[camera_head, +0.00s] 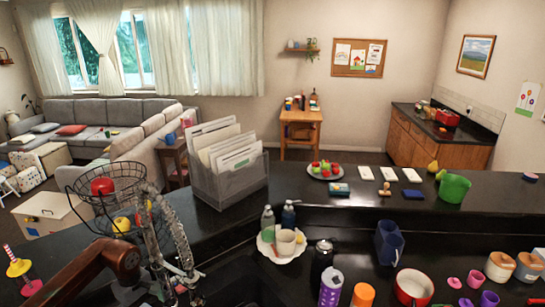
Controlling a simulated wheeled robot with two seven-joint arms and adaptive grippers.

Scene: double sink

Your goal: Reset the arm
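A reddish-brown arm link (75,274), which looks like my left arm, comes in at the lower left and ends in a rounded joint. Grey metal parts and a ribbed, curved hose-like piece (173,232) rise just beyond it, in front of the wire basket. I cannot tell which of these parts belong to my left gripper, nor whether it is open or holds anything. My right arm and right gripper are not in view.
A wire fruit basket (78,196) and a grey file holder (232,182) stand close beyond the arm.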

